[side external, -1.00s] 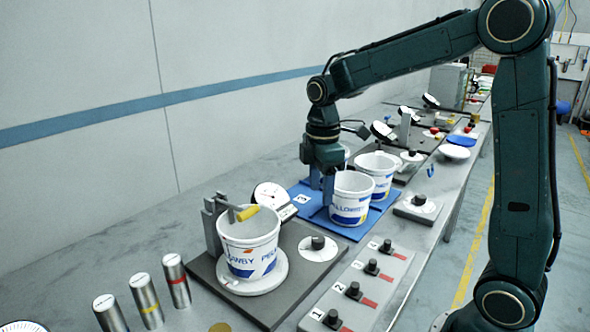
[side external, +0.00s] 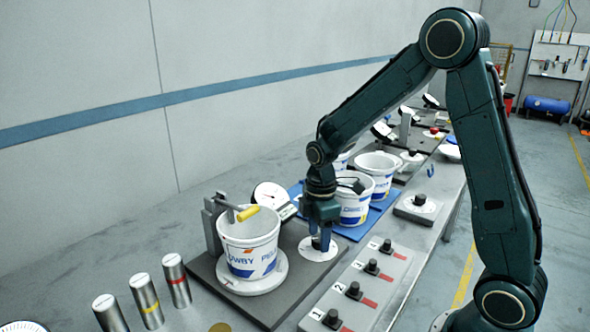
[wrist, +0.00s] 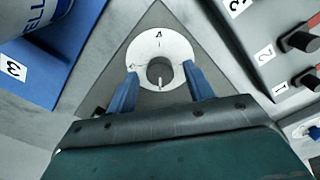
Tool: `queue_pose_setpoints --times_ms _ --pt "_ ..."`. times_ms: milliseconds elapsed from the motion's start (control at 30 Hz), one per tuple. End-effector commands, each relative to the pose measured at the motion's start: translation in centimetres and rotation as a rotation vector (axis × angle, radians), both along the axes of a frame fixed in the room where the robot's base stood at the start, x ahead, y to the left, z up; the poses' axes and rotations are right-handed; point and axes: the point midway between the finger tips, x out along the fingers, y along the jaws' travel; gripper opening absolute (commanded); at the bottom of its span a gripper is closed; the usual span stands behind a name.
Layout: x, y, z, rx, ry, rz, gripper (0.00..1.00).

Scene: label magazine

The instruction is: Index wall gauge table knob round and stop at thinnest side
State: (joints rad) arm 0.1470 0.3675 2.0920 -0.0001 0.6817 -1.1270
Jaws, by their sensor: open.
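The wall gauge table knob is a dark round knob (wrist: 160,71) on a white dial disc (wrist: 147,48), with the figure 4 readable at the disc's top in the wrist view. My gripper (wrist: 160,90) has its blue fingers either side of the knob, open, with gaps visible. In the side view my gripper (side external: 321,244) is down over the white disc (side external: 318,255) and hides the knob. A white bucket (side external: 249,250) stands on the round turntable (side external: 252,284) of the dark base plate, with a yellow-handled lever at its rim and a dial gauge (side external: 270,195) behind.
A grey panel (side external: 333,298) with several numbered black knobs lies close to the right of the gripper. More buckets (side external: 380,165) stand on a blue mat (side external: 352,233) behind it. Metal cylinders (side external: 177,281) stand at front left.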

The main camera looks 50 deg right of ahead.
Motion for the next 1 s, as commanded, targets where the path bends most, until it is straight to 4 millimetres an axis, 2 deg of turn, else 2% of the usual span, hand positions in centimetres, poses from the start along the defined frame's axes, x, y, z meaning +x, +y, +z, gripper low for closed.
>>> queue_pose_setpoints --times_ms 133,433,667,1000 --pt "-0.04 0.01 -0.71 0.0 0.001 0.0 0.52" --pt "-0.01 0.0 -0.8 0.0 0.0 0.0 0.52" --pt "-0.02 0.0 -0.79 0.0 0.0 0.0 0.07" --pt "-0.02 0.01 -0.76 0.0 0.0 -0.026 0.07"
